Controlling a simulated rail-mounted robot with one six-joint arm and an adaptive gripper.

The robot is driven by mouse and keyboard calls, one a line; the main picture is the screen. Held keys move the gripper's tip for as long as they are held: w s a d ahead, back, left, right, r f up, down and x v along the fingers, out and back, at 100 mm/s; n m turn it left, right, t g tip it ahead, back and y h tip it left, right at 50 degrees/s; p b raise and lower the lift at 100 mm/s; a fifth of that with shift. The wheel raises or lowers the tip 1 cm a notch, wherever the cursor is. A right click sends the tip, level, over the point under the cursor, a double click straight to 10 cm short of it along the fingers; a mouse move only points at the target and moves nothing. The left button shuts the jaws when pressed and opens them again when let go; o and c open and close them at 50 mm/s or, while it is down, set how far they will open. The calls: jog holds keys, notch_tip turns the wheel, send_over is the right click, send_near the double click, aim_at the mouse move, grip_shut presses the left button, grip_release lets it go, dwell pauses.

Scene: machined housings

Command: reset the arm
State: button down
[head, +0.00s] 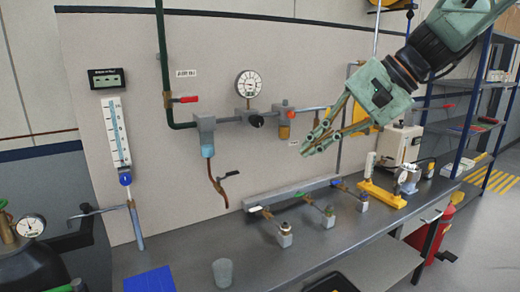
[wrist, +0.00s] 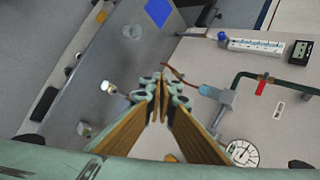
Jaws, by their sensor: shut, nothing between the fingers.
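My gripper (head: 319,140) hangs in the air at the upper right of the head view, in front of the wall panel and above the bench. It is pale green with brown finger pads. Its fingers are shut with nothing between them, and it touches nothing that I can see. In the wrist view the closed fingertips (wrist: 163,88) point down past the bench and panel. My arm reaches in from the top right corner of the head view.
The grey bench (head: 330,248) carries a row of small valves, a clear cup (head: 222,271), a blue mat (head: 150,280) and a yellow-based device (head: 382,192). The panel bears a dial gauge (head: 249,84) and green pipe (head: 162,60). A shelf rack (head: 470,95) stands right.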

jog(key=s+d+f+n+h, duration=0.2)
jog(key=s+d+f, duration=0.1)
jog(key=s, duration=0.9)
jog(key=s+d+f+n+h, duration=0.1)
jog(key=s+d+f+h, duration=0.2)
jog(key=s, duration=0.9)
jog(key=s+d+f+n+h, duration=0.2)
jog(key=s+f+h, duration=0.1)
jog(key=s, duration=0.9)
jog(key=shift+d+f+n, duration=0.3)
jog(key=shift+d+f, duration=0.1)
jog(key=shift+f, duration=0.05)
jog(key=shift+w+r, duration=0.1)
jog(key=shift+w, duration=0.05)
